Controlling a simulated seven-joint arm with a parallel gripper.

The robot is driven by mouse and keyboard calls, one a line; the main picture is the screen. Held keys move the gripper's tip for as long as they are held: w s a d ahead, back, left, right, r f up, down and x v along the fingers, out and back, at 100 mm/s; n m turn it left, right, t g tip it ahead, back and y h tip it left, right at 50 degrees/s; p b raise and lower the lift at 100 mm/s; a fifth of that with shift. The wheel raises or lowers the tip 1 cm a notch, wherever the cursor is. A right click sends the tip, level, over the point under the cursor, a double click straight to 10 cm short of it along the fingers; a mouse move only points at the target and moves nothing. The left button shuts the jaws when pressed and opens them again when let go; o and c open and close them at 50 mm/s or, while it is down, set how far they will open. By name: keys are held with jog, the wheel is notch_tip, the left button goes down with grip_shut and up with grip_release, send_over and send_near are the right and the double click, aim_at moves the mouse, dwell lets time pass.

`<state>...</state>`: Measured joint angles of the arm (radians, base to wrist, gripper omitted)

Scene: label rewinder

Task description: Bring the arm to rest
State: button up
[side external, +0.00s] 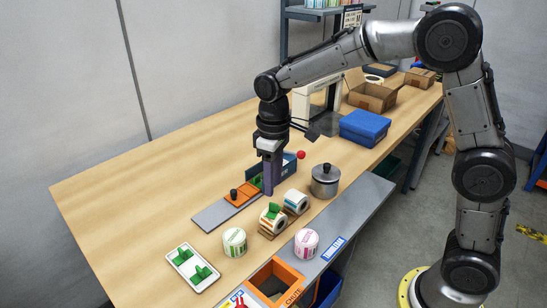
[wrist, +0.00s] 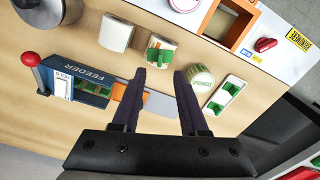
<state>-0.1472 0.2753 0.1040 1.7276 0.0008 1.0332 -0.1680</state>
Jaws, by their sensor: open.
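My gripper (side external: 270,172) points down over the table beside the blue feeder. In the wrist view its two dark fingers (wrist: 158,80) are spread apart, with nothing held between them. In the side view the fingers overlap the feeder (side external: 287,165) and hide part of it, so I cannot tell the exact gap to it. The feeder, with its red ball knob, also shows in the wrist view (wrist: 85,79). My arm reaches across from the right side of the side view.
Label rolls (side external: 235,242) (side external: 306,244) stand near the front, others on a wooden holder (side external: 271,233). A white tray (side external: 192,267) holds green pieces. A metal pot (side external: 325,180), orange bin (side external: 274,280) and blue box (side external: 364,127) are nearby. The table's left is clear.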

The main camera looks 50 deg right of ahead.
notch_tip(320, 180, up, 11)
jog(key=s+d+t, duration=0.1)
jog(key=s, duration=0.1)
jog(key=s+d+r+m+t, duration=0.1)
jog(key=s+d+r+t, duration=0.2)
jog(key=s, duration=0.5)
jog(key=s+d+f+m, duration=0.1)
jog(key=s+f, duration=0.2)
jog(key=s, duration=0.4)
jog(key=s+d+f+m+t, duration=0.1)
jog(key=s+f, duration=0.2)
jog(key=s, duration=0.4)
jog(key=shift+f+m+t, duration=0.15)
jog(key=shift+m+t, duration=0.15)
